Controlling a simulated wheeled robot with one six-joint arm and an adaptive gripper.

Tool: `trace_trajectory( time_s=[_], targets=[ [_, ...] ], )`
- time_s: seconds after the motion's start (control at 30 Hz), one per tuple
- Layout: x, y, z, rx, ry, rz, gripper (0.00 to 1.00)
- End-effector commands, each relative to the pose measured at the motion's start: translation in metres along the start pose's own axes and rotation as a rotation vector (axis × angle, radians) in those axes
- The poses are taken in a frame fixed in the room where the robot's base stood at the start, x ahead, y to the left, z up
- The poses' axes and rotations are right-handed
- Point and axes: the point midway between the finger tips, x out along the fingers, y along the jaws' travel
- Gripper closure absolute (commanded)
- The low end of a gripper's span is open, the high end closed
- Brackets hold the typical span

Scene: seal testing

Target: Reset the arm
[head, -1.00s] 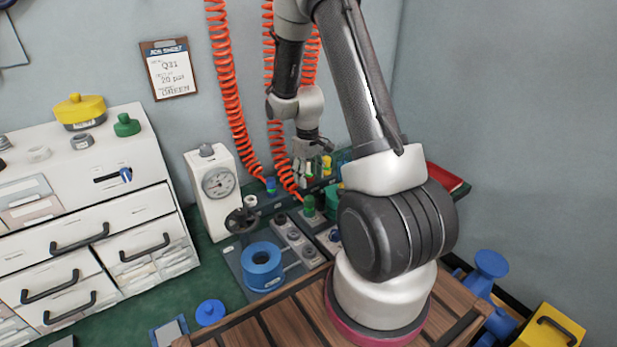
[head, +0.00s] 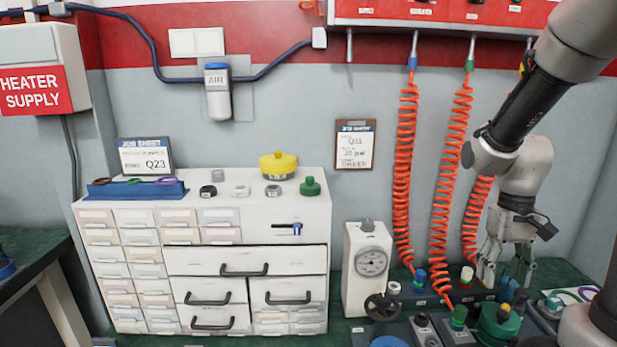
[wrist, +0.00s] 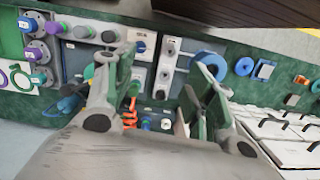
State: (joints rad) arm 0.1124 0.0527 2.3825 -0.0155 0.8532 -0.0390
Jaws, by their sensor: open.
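My gripper (head: 507,265) hangs fingers down at the right of the head view, in front of the wall and over the back of the green bench. Its fingers are apart with nothing between them. In the wrist view my gripper (wrist: 158,82) also shows spread and empty, with bench fittings below and beyond it. My arm comes in from the upper right of the head view, its forearm slanting down to the wrist.
Orange coiled hoses (head: 402,170) hang left of my gripper. A white gauge box (head: 371,262) and a green-capped fitting (head: 459,316) stand on the bench. A white drawer cabinet (head: 247,260) is at left.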

Motion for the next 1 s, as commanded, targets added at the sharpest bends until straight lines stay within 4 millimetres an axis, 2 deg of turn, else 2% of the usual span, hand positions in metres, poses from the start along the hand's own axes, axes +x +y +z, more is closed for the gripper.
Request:
trace_trajectory(
  time_s=[0.03,0.1,0.3,0.4,0.63,1.0],
  targets=[
    [-0.018,-0.004,0.015,0.004,0.038,0.001,0.45],
    [-0.038,-0.009,0.036,0.008,0.084,0.000,0.45],
    [-0.082,-0.020,0.087,-0.009,0.259,-0.004,0.45],
    [-0.098,-0.024,0.102,-0.026,0.360,-0.008,0.45],
    [-0.125,-0.029,0.115,-0.052,0.510,-0.013,0.45],
    [-0.128,-0.030,0.116,-0.059,0.522,-0.014,0.45]
  ],
)
